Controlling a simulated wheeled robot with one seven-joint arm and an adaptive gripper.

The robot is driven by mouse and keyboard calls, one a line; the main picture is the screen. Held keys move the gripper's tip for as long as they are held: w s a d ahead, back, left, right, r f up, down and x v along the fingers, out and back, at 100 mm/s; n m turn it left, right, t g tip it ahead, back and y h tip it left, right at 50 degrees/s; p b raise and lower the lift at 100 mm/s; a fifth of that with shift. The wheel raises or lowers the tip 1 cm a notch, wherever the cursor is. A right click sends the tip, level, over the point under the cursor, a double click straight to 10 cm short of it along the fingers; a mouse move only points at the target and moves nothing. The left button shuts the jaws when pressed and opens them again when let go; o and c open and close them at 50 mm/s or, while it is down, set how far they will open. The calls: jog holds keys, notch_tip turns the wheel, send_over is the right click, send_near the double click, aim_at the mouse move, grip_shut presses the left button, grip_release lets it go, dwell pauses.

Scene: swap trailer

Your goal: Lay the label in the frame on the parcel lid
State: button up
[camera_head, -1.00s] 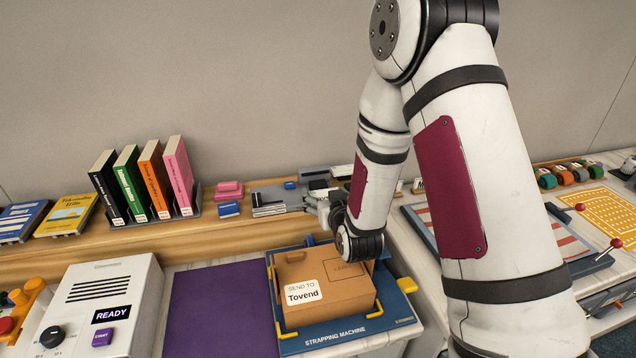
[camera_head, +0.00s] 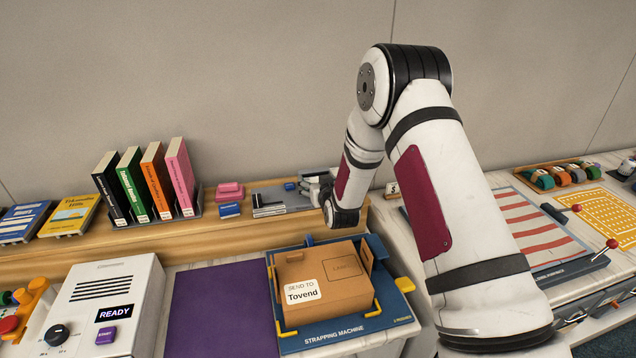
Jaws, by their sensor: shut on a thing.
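The brown parcel (camera_head: 322,305) sits in the blue strapping machine (camera_head: 330,336), held at its corners by yellow brackets. Its lid shows a printed rectangular frame (camera_head: 343,268) on the right, with no label in it. A white "SEND TO Tovend" sticker (camera_head: 302,291) is left of the frame.
The grey tray (camera_head: 268,196) holds flat pieces and a blue block. Pink (camera_head: 230,191) and blue blocks lie left of it, then upright books (camera_head: 146,183). A purple mat (camera_head: 212,308) and a READY control box (camera_head: 98,305) stand left of the machine.

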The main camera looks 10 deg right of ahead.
jog(key=shift+f, duration=0.3)
jog(key=o, duration=0.8)
